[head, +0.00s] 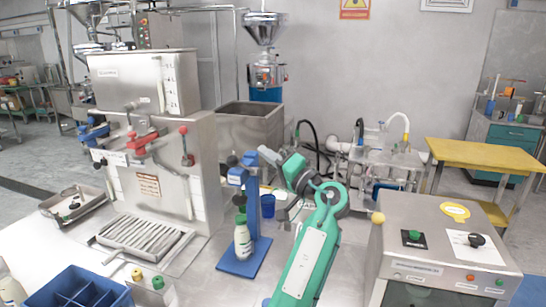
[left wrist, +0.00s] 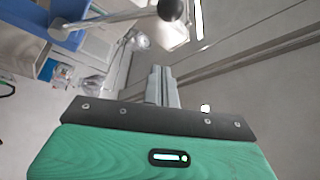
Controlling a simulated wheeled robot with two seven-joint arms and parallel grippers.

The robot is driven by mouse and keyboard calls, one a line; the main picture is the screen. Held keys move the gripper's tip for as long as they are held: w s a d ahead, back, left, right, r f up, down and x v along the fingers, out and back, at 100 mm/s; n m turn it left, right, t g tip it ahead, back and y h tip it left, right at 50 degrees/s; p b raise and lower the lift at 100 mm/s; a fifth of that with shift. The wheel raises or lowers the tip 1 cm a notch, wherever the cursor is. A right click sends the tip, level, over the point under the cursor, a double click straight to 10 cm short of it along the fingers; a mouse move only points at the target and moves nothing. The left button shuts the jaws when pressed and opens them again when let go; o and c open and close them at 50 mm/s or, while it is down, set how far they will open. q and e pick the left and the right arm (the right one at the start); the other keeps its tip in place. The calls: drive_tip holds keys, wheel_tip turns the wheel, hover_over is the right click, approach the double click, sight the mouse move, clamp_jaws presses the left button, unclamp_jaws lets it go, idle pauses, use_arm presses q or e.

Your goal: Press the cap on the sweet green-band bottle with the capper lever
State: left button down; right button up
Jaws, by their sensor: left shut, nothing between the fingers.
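The blue capper stand (head: 252,205) stands on the metal table, near the middle of the head view. A white bottle (head: 242,243) with green at its top is on its base; its band and the seating of its cap are too small to tell. The capper lever ends in a black knob, which shows at the top of the left wrist view (left wrist: 170,9) on a grey rod. My left gripper (head: 266,155) is up beside the capper's head, to its right. Its fingers also show in the left wrist view (left wrist: 161,85), shut and empty, apart from the knob. My right gripper is out of view.
A steel machine (head: 165,165) with red and blue handles stands left of the capper. A blue divided crate (head: 85,290) and a yellow cap (head: 137,274) are at the front left. A control box (head: 440,240) is at the right. A blue cup (head: 266,202) is behind the stand.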

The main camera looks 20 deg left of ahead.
use_arm(q)
wheel_tip(320, 180, up, 2)
drive_tip(key=p, duration=0.2)
hover_over(243, 166)
drive_tip(key=d, duration=0.2)
drive_tip(key=s+f+p, duration=0.1)
drive_tip(key=s+f, duration=0.1)
drive_tip(key=s, duration=0.1)
drive_tip(key=shift+d+f, duration=0.15)
drive_tip(key=shift+f, duration=0.2)
